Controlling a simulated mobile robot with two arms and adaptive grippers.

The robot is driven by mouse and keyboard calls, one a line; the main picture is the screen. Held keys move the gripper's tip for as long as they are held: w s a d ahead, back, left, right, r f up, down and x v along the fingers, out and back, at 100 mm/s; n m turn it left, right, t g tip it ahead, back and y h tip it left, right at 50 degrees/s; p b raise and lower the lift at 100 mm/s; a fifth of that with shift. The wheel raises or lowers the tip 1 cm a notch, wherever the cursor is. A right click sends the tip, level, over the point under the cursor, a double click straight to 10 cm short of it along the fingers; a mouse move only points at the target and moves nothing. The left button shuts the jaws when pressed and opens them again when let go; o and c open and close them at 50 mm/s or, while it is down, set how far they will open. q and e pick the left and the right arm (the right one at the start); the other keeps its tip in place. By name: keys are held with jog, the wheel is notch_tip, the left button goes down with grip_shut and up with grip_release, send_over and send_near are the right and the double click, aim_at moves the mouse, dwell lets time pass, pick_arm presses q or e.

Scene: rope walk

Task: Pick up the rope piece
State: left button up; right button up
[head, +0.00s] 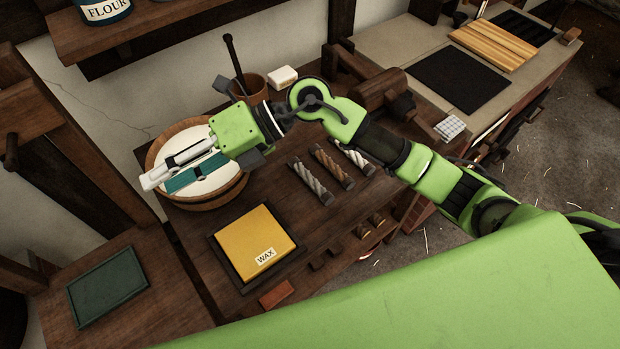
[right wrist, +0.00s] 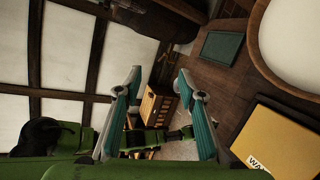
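Three short twisted rope pieces lie side by side on the dark wooden table in the head view: a grey one (head: 310,183), a brown one (head: 333,167) and a pale one (head: 356,157). Which one the task means cannot be told. My right gripper (head: 168,180) is over the round wooden tub (head: 222,200) with white contents, to the left of the ropes and apart from them. In the right wrist view its two teal-padded fingers (right wrist: 160,85) stand apart with nothing between them. My left gripper is not in view.
A yellow wax block (head: 250,238) sits in a dark tray in front of the tub. A small red block (head: 277,294) lies near the front edge. A copper-coloured cup (head: 250,86) and a white block (head: 283,76) stand behind. A green tray (head: 118,283) lies at left.

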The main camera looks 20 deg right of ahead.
jog(key=w+d+f+h, duration=0.3)
jog(key=d+f+h, duration=0.3)
jog(key=d+f, duration=0.2)
jog(key=t+h+p, duration=0.1)
jog(key=h+p, duration=0.1)
jog(key=h, duration=0.6)
send_over(310, 176)
jog(key=shift+m, duration=0.4)
notch_tip(310, 176, down, 10)
jog(key=shift+a+r, duration=0.1)
jog(key=shift+r, duration=0.05)
notch_tip(310, 176, down, 5)
jog(key=p, duration=0.3)
jog(key=shift+s, duration=0.1)
jog(key=shift+f, duration=0.4)
grip_shut()
